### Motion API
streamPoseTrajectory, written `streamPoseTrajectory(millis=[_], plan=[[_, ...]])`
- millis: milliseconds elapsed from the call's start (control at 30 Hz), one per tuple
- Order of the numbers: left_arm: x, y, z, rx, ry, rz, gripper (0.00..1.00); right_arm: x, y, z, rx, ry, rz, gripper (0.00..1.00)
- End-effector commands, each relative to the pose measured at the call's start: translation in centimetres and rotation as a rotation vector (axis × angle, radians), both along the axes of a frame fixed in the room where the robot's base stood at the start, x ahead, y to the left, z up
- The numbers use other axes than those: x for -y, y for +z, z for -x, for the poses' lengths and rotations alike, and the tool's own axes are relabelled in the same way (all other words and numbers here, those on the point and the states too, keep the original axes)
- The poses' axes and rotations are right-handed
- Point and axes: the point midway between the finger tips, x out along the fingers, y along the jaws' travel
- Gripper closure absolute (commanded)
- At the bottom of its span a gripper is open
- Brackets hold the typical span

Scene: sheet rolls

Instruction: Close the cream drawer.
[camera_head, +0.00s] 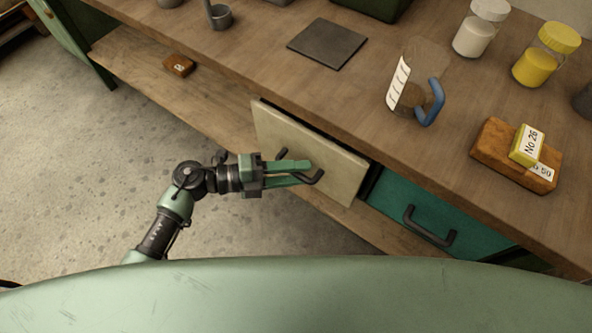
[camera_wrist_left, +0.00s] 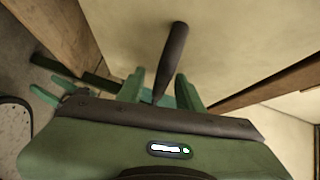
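The cream drawer (camera_head: 340,170) is under the worktop, and its front panel stands out a little from the bench. Its dark bar handle (camera_head: 315,178) is partly hidden by my left gripper (camera_head: 303,171). The fingers reach to the handle. In the left wrist view, the handle (camera_wrist_left: 175,50) runs between the two green fingertips of the left gripper (camera_wrist_left: 160,80), with a small gap visible on each side, so the fingers look open around it. Whether they touch it is hard to tell. My right gripper is not in view.
A teal drawer (camera_head: 440,225) with a dark handle sits right of the cream one. The worktop holds a beaker with a blue handle (camera_head: 412,85), jars (camera_head: 545,58), a dark slab (camera_head: 327,44) and a wooden block (camera_head: 500,155). A lower shelf (camera_head: 140,65) carries a small brown block (camera_head: 179,65).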

Motion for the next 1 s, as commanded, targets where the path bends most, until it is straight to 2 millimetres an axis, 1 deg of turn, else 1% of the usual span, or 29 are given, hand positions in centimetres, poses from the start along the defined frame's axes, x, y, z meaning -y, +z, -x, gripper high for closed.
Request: streamPoseTrajectory(millis=[33, 67, 100, 133, 1000], plan=[[-0.02, 0.0, -0.01, 0.0, 0.0, 0.0, 0.72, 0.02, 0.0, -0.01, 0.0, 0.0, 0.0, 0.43], [-0.02, 0.0, 0.0, 0.0, 0.0, 0.0, 0.81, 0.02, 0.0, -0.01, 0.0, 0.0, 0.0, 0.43], [-0.02, 0.0, 0.0, 0.0, 0.0, 0.0, 0.92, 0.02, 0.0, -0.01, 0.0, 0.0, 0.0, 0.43], [-0.03, -0.01, 0.01, 0.0, 0.0, 0.0, 1.0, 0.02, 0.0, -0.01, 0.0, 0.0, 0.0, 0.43], [-0.06, -0.03, 0.02, 0.0, -0.001, -0.001, 1.0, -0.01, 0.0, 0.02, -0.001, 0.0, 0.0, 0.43]])
